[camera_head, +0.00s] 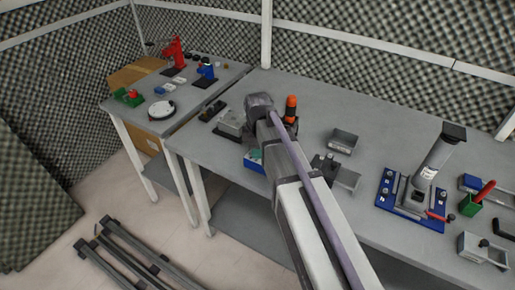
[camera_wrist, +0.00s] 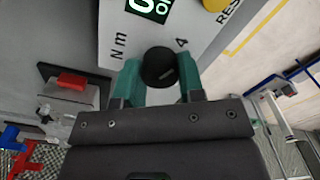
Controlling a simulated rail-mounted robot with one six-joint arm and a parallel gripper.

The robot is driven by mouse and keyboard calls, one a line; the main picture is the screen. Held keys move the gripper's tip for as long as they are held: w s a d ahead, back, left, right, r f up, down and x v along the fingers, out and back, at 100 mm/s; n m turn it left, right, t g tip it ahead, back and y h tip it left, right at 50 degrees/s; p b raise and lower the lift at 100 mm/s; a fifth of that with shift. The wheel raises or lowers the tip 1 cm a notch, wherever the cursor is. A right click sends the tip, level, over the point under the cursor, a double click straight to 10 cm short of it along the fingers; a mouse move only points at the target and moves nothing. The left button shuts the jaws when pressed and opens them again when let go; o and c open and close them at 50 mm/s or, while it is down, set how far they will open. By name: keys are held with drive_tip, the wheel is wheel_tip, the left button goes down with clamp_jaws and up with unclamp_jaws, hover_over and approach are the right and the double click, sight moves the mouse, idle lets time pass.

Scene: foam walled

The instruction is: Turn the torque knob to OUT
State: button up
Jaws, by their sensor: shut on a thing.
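The black round torque knob (camera_wrist: 159,64) sits on a pale grey panel (camera_wrist: 112,22) in the wrist view. A light mark shows on its face, towards the lower right. My gripper (camera_wrist: 160,75) has a teal finger on either side of the knob and is shut on it. "N m" is printed left of the knob and "4" to its upper right. No OUT label is readable. In the head view my arm reaches over the bench and hides the gripper and the knob.
A green display (camera_wrist: 150,8) and a yellow RESET button (camera_wrist: 214,4) are on the panel. In the head view, an orange-topped item (camera_head: 291,106) stands close beside my arm. Grey trays (camera_head: 343,141) and a blue-based stand (camera_head: 412,200) are further right on the bench.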

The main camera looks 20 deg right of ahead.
drive_tip(key=shift+m, duration=0.3)
drive_tip(key=m, duration=1)
drive_tip(key=shift+m, duration=0.4)
drive_tip(key=m, duration=0.3)
drive_tip(key=shift+m, duration=0.3)
drive_tip(key=m, duration=1.1)
drive_tip(key=shift+m, duration=0.4)
drive_tip(key=o, duration=0.9)
